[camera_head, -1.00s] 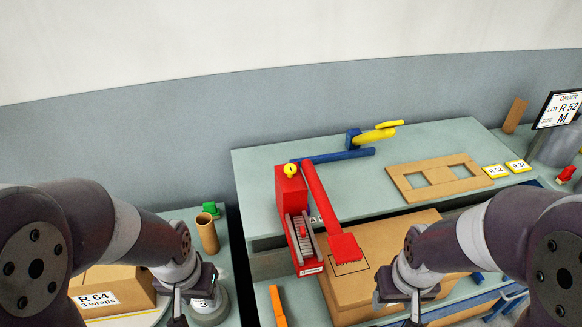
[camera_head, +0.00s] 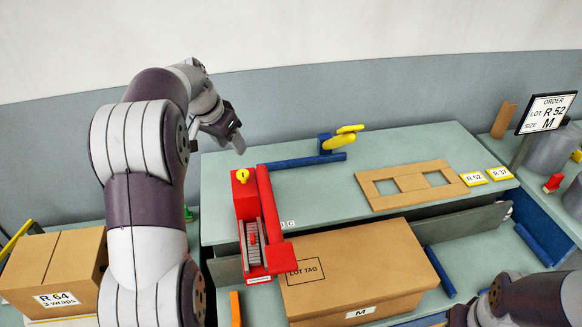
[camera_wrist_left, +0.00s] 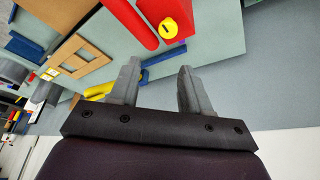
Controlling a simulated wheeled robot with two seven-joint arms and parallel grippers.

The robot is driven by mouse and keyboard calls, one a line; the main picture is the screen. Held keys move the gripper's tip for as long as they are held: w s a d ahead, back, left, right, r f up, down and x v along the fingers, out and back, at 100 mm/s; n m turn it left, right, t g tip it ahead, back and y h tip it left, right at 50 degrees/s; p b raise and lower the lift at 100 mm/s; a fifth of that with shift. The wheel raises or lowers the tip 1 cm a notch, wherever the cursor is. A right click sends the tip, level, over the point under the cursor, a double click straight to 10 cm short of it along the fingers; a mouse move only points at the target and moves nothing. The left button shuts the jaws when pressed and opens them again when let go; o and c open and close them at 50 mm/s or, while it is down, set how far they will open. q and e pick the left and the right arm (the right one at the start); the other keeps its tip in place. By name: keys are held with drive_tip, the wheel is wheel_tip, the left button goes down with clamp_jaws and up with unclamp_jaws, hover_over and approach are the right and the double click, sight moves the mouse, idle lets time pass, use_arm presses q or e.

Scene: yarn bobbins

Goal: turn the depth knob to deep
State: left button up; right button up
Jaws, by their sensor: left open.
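The depth knob appears to be the small yellow knob (camera_head: 242,176) with a dark mark, on top of the red machine (camera_head: 246,205). It also shows in the left wrist view (camera_wrist_left: 169,28), beyond the fingertips. My left gripper (camera_head: 240,143) is raised behind and above the machine, apart from the knob; in the left wrist view its two fingers (camera_wrist_left: 158,68) are spread with nothing between them. The knob's scale is too small to read. My right arm is at the lower right, with its fingertips out of view.
A red arm (camera_head: 264,205) of the machine reaches over a cardboard box (camera_head: 355,265) marked M. A blue bar with a yellow handle (camera_head: 345,140) stands behind. A wooden frame (camera_head: 385,188) lies right of it. Another box (camera_head: 62,265) stands at left. The bench middle is clear.

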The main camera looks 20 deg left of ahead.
sight(242, 173)
use_arm(q)
drive_tip(key=x, duration=0.3)
drive_tip(key=b+x, duration=0.1)
drive_tip(key=x, duration=0.2)
drive_tip(key=a+b+x, duration=0.1)
drive_tip(key=x, duration=0.3)
drive_tip(key=shift+s+f, duration=0.25)
drive_tip(key=shift+s, duration=0.15)
drive_tip(key=shift+x, duration=0.95)
drive_tip(key=shift+s+a+f, duration=0.15)
drive_tip(key=shift+a+f, duration=0.15)
drive_tip(key=shift+f, duration=0.05)
drive_tip(key=shift+d, duration=0.2)
drive_tip(key=shift+c, duration=0.8)
drive_tip(key=c, duration=0.6)
use_arm(e)
drive_tip(key=shift+s+a+f, duration=0.25)
drive_tip(key=shift+a+f, duration=0.55)
drive_tip(key=shift+f, duration=0.15)
